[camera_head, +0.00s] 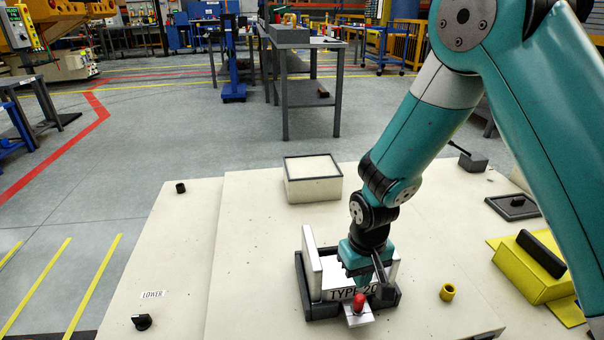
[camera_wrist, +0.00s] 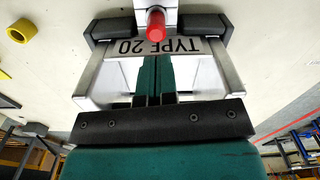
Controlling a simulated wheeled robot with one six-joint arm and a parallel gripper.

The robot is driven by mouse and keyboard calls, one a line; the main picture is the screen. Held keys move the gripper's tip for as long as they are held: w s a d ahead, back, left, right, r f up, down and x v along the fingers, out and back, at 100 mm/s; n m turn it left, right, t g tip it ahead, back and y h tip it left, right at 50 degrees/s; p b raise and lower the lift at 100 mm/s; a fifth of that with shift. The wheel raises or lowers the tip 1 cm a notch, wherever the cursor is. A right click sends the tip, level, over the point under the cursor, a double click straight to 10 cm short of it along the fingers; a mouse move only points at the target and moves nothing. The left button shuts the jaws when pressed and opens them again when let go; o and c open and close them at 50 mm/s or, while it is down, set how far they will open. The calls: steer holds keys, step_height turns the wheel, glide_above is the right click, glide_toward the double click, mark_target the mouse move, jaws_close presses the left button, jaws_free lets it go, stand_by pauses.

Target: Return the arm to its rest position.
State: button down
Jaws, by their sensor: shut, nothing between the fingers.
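My teal arm reaches down from the upper right in the head view, and my gripper (camera_head: 362,276) is low over a fixture marked TYPE 20. In the wrist view my gripper (camera_wrist: 154,68) has its two teal fingers together, with nothing seen between them. The fixture has silver side plates (camera_head: 312,262) and a dark base (camera_head: 322,310). A red knob (camera_head: 359,302) stands at its front; the knob also shows in the wrist view (camera_wrist: 156,26). The fingers lie between the side plates, close to the label. I cannot tell whether they touch anything.
A cream box (camera_head: 313,190) with a dark rim stands behind the fixture. A yellow ring (camera_head: 447,291) is to its right, near a yellow block (camera_head: 528,272) with a black handle. A black knob (camera_head: 142,321) is at front left. The bench left of the fixture is mostly clear.

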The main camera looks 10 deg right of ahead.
steer(key=s+a+r+n+y, duration=0.2)
steer(key=s+r+n, duration=0.1)
steer(key=s+r, duration=0.75)
steer(key=s+a+r+n+y, duration=0.25)
steer(key=s+r, duration=0.55)
steer(key=r, duration=0.5)
step_height(320, 180, up, 24)
steer(key=p, duration=2.3)
steer(key=shift+p, duration=0.3)
steer(key=shift+f, duration=0.1)
